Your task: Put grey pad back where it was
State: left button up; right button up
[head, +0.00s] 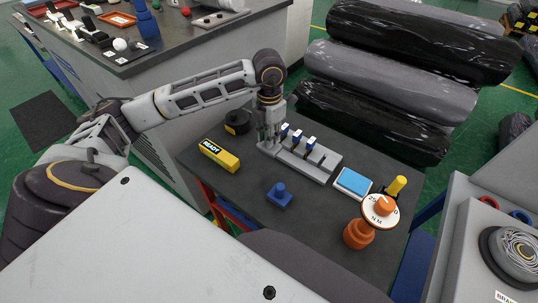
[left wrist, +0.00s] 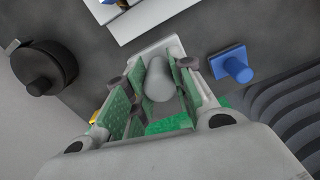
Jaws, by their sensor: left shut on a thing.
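My left gripper (head: 270,125) is shut on the grey pad (left wrist: 159,80), whose grey cylindrical handle shows between the green-lined fingers (left wrist: 150,110) in the left wrist view. The pad's flat base shows just beyond the handle. In the head view the gripper hangs over the left end of a grey rack (head: 325,169) and hides part of it. The pad is hard to tell from the rack and fingers there. A blue pad with a knob (head: 280,196) stands on the dark table, and also shows in the left wrist view (left wrist: 232,65). My right gripper is not in view.
The rack holds several blue-and-white pieces (head: 297,136). A yellow READY box (head: 219,155), a black round object (head: 238,122), a light-blue block (head: 352,184), a yellow cylinder (head: 396,187) and an orange dial device (head: 380,211) stand around.

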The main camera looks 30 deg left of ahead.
pick_arm(q)
jog(key=shift+f, duration=2.15)
jog(key=shift+f+p, duration=0.4)
jog(key=shift+f, duration=1.45)
jog(key=shift+f, duration=0.15)
jog(key=o, duration=0.9)
jog(key=shift+r, duration=0.2)
notch_tip(320, 180, up, 12)
jog(key=shift+f+b, duration=0.1)
jog(key=shift+b, duration=0.3)
